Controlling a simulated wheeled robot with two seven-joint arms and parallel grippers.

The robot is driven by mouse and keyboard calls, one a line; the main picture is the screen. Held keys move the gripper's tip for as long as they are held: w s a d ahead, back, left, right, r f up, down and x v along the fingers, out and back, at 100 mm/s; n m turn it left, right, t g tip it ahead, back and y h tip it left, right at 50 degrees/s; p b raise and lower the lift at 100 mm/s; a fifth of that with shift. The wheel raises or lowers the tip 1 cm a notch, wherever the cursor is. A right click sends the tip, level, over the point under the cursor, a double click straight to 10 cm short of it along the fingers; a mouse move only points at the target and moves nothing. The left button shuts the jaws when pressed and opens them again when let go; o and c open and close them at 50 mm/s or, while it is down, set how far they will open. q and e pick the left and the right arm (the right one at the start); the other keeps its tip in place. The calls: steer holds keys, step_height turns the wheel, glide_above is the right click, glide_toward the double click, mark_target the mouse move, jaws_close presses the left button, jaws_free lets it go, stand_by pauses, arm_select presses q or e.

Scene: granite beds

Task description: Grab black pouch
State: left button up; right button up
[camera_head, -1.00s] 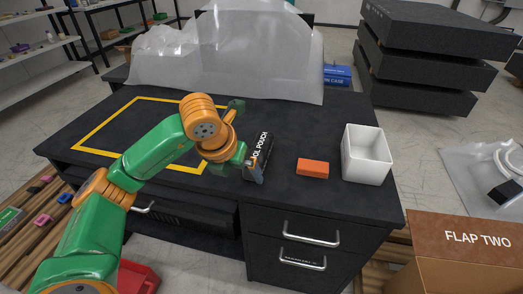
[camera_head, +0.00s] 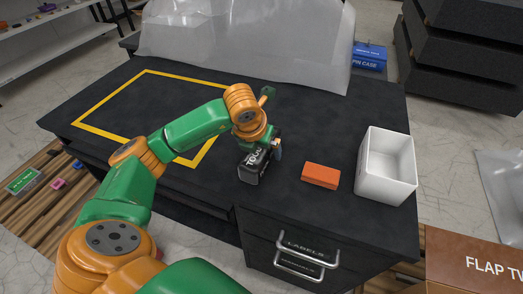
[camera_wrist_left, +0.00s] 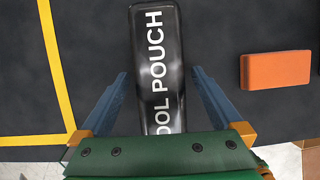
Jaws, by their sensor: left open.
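The black pouch (camera_head: 252,168) with white lettering lies on the dark bench top, partly covered by my left gripper in the head view. In the left wrist view the pouch (camera_wrist_left: 158,62) runs lengthwise between the two blue fingers. My left gripper (camera_wrist_left: 160,75) is open, with one finger on each side of the pouch and a gap visible on both sides. In the head view my left gripper (camera_head: 268,148) is over the pouch. I cannot tell its exact height above the bench. My right gripper is not in view.
An orange block (camera_head: 320,175) lies right of the pouch, and a white open bin (camera_head: 387,165) stands beyond it. A yellow outlined square (camera_head: 100,133) marks the bench's left. Clear plastic sheeting (camera_head: 245,45) and a blue case (camera_head: 369,56) are at the back.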

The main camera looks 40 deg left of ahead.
arm_select(q)
steer(key=shift+w+f, duration=0.1)
jaws_close()
stand_by(0.3)
